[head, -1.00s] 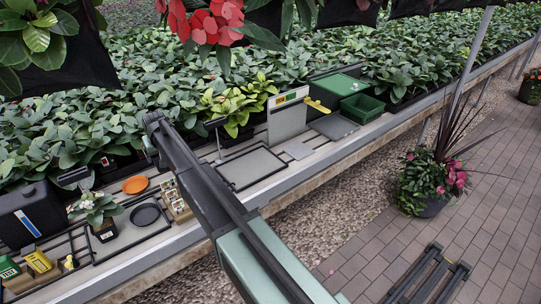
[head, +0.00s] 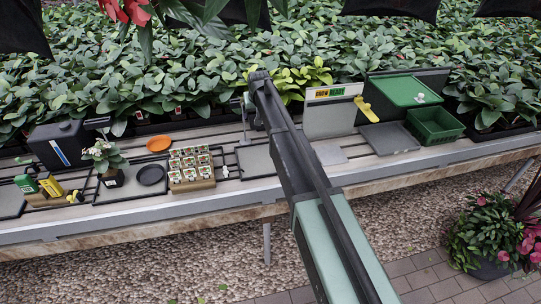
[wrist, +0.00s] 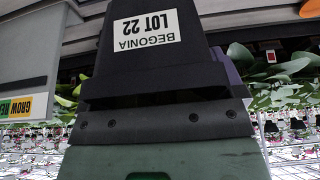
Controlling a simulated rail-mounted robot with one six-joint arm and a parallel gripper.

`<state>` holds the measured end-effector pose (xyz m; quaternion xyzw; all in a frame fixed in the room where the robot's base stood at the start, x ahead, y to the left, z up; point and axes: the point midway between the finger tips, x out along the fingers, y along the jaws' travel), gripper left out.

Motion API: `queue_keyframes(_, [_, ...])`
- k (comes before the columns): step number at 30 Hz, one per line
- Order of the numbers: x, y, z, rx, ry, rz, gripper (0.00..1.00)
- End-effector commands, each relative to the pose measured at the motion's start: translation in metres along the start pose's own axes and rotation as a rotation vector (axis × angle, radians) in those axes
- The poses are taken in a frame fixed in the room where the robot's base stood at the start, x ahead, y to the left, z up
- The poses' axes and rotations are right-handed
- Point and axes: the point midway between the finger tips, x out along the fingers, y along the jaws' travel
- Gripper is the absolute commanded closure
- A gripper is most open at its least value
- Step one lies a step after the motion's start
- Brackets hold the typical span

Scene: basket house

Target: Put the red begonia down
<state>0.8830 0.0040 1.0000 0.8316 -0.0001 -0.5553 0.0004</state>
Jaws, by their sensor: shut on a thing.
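A black pot with a white label reading "BEGONIA LOT 22" (wrist: 145,32) fills the top of the wrist view, with its lettering upside down. My gripper (wrist: 165,108) shows as a dark bar with screws and a green body right against this pot, and it is shut on it. The plant's flowers are out of the wrist view, so their colour is hidden. In the head view my arm reaches over the bench, left of the upright sign board (head: 331,112). The gripper and its pot cannot be made out there. A dark-framed grey tray (head: 254,162) lies partly behind the arm.
Left on the bench stand a white-flowered potted plant (head: 105,157), an orange saucer (head: 158,144), a dark saucer (head: 150,175), a rack of small packs (head: 191,168) and a black canister (head: 60,145). A green crate (head: 435,124) stands at right. Red blooms (head: 125,10) hang above.

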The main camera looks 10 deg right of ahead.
Motion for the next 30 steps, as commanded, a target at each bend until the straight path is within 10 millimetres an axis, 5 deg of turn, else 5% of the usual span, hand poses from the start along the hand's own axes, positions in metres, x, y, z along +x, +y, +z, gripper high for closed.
queue_keyframes(6, [0.077,0.0,0.032,0.0,0.0,0.0,0.43])
queue_keyframes(12, [0.134,0.001,0.056,0.0,0.0,0.0,0.43])
queue_keyframes(20, [0.143,0.001,0.059,0.0,0.0,0.0,0.43])
queue_keyframes(26, [0.181,0.001,0.075,0.0,0.0,0.0,0.43])
queue_keyframes(30, [0.176,0.001,0.073,0.0,0.0,0.0,0.43])
